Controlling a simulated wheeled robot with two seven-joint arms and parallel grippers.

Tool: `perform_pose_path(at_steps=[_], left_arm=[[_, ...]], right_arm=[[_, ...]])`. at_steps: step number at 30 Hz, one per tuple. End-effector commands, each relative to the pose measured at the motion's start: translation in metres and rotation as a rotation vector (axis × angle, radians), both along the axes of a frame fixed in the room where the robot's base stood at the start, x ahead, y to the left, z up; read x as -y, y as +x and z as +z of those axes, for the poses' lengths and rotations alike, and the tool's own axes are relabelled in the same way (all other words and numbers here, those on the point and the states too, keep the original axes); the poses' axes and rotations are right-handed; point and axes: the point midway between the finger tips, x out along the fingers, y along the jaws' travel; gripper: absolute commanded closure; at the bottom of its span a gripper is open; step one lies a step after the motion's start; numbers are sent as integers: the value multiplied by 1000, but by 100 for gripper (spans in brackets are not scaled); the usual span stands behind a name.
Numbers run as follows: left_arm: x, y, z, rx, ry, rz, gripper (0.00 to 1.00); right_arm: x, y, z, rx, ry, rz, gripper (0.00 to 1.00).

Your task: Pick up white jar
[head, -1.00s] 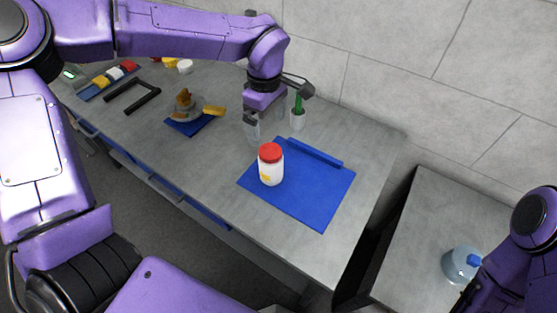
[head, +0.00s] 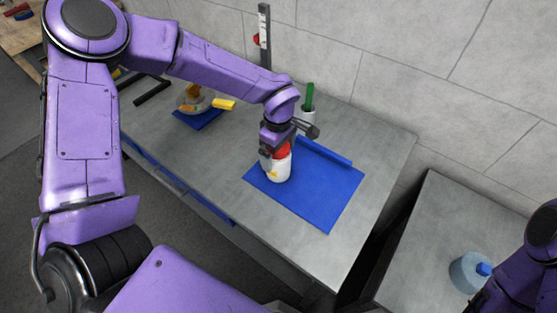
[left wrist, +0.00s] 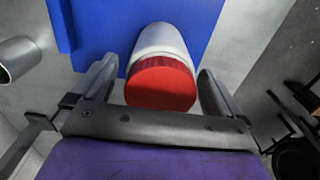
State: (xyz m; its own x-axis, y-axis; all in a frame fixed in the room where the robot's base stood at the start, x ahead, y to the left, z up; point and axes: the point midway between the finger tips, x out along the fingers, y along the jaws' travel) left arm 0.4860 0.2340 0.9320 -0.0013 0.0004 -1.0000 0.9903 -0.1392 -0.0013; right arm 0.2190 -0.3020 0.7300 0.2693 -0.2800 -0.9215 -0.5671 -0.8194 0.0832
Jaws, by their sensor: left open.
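The white jar (head: 278,170) with a red lid stands upright on the blue mat (head: 318,195) in the head view. My left gripper (head: 271,158) is at the jar's lid and partly hides it. In the left wrist view the jar (left wrist: 162,45) and its red lid (left wrist: 160,85) lie between the two open fingers of my left gripper (left wrist: 158,80), with a gap to each finger. My right arm shows at the lower right edge of the head view, but its gripper is out of sight.
A cup with a green item (head: 308,100) stands behind the mat. A plate with yellow items (head: 195,100) is on a blue cloth to the left. The mat's front part is free.

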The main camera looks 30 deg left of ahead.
Motion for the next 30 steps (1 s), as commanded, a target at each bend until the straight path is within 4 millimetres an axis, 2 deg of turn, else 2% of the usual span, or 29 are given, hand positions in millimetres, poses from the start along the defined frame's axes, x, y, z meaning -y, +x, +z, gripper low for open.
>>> perform_pose_path(at_steps=[5,6,15,23,26,30], left_arm=[[0,0,-1,0,0,-1,0],[0,0,-1,0,0,-1,3],[1,1,0,2,0,-2,100],[1,1,2,3,0,-1,100],[1,2,10,4,-2,-1,100],[1,0,34,7,-3,-1,100]], right_arm=[[0,0,0,0,0,0,5],[0,0,0,0,0,0,5],[0,0,0,0,0,0,5],[0,0,-1,0,0,0,5],[0,0,-1,0,0,0,5],[0,0,-5,0,0,0,5]])
